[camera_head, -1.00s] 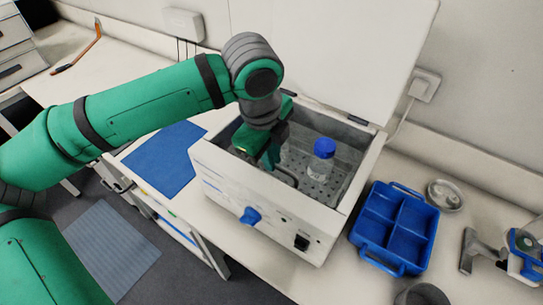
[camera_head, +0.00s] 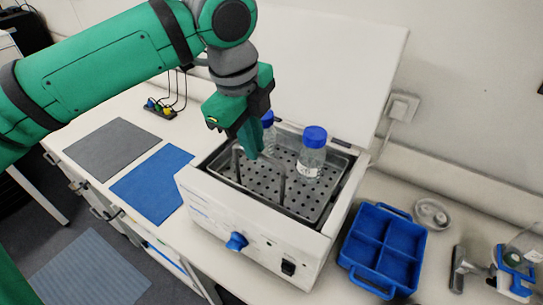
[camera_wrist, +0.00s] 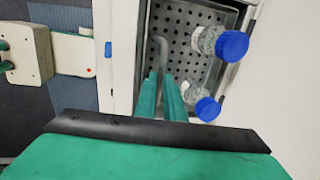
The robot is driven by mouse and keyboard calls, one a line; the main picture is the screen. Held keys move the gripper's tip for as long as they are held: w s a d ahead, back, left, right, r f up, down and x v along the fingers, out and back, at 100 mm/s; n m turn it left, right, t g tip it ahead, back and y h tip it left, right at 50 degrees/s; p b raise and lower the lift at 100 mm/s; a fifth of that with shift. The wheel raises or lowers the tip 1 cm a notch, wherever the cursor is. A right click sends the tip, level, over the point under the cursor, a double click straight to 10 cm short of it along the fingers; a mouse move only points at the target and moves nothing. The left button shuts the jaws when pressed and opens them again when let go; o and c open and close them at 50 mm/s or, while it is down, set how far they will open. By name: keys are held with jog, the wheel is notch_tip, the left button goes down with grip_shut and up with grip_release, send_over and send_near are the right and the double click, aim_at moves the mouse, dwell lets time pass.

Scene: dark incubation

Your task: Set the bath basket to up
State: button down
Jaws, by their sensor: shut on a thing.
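The bath (camera_head: 215,210) is a white box with a blue knob, and its lid (camera_head: 345,75) stands open at the back. The perforated metal basket (camera_head: 318,192) sits high, its floor near the bath's rim. Two clear bottles with blue caps stand on it, one in front (camera_head: 311,158) and one behind (camera_head: 268,132), partly hidden by my gripper. My gripper (camera_head: 252,150) points down over the basket's left part, shut on its grey bar handle (camera_head: 283,185). The wrist view shows the fingers (camera_wrist: 162,88) at the handle (camera_wrist: 160,45), with both bottles at the right.
A blue divided tray (camera_head: 385,250) stands right of the bath, with a round metal dish (camera_head: 432,213) beyond it. A blue mat (camera_head: 152,183) and a grey mat (camera_head: 112,148) lie flat to the left. A wall socket (camera_head: 402,107) is behind at right.

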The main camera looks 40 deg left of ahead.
jog(key=shift+r, duration=0.3)
jog(key=c, duration=1.8)
grip_release()
jog(key=shift+c, duration=0.2)
notch_tip(320, 180, up, 11)
jog(key=s, duration=0.2)
jog(key=shift+f, duration=0.2)
